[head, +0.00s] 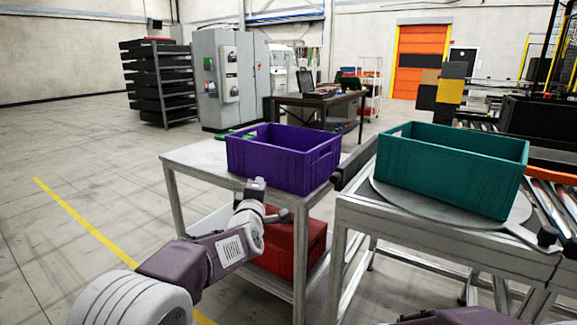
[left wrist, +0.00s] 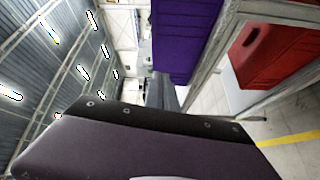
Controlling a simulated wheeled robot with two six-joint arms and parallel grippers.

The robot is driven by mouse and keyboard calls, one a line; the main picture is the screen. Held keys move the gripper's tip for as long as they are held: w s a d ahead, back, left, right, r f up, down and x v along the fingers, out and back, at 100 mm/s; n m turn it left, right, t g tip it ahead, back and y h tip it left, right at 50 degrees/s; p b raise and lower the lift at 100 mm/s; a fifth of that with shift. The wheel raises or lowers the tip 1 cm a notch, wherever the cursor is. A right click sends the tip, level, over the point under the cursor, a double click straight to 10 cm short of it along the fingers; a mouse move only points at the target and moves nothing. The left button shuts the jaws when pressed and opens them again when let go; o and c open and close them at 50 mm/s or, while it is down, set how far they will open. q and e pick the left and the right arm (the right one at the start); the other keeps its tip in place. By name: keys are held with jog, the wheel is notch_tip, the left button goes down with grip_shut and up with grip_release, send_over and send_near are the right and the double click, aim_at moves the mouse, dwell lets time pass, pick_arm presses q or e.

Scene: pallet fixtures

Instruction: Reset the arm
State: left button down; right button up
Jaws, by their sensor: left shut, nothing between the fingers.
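My left arm comes in from the lower left of the head view. Its gripper (head: 279,215) is small there, shut and empty, in front of the left cart and below the purple crate (head: 283,160). The gripper appears apart from the crate. In the left wrist view, which is turned on its side, a dark purple part of my own arm with a black edge fills the bottom. The purple crate (left wrist: 180,40) is at the top there. My right gripper is out of view; only a piece of my right arm shows at the bottom edge.
The purple crate stands on a grey cart (head: 195,158). A red crate (head: 290,245) is on its lower shelf, also in the left wrist view (left wrist: 265,50). A teal crate (head: 445,175) sits on a round plate (head: 400,198) at right. Open floor lies left.

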pick_arm(q)
jog(key=s+a+f+m+g, duration=0.35)
jog(key=s+a+f, duration=0.2)
jog(key=f, duration=0.25)
jog(key=s+a+f+m+g, duration=0.2)
jog(key=s+a+f+g, duration=0.25)
jog(key=s+f, duration=0.3)
jog(key=s+a+f+m+g, duration=0.1)
jog(key=s+f+m+g, duration=0.2)
jog(key=s+f, duration=0.35)
jog(key=s+f+m+g, duration=0.3)
jog(key=s+f, duration=0.1)
jog(key=s, duration=0.6)
jog(key=s+a+f+m+g, duration=0.1)
jog(key=s+f+m+g, duration=0.25)
jog(key=s+f, duration=0.4)
notch_tip(320, 180, up, 31)
jog(key=p, duration=2.9)
jog(key=shift+s+f+y, duration=0.2)
jog(key=shift+s+y, duration=0.2)
jog(key=shift+s, duration=0.05)
jog(key=shift+d+f+t, duration=0.1)
jog(key=shift+t, duration=0.15)
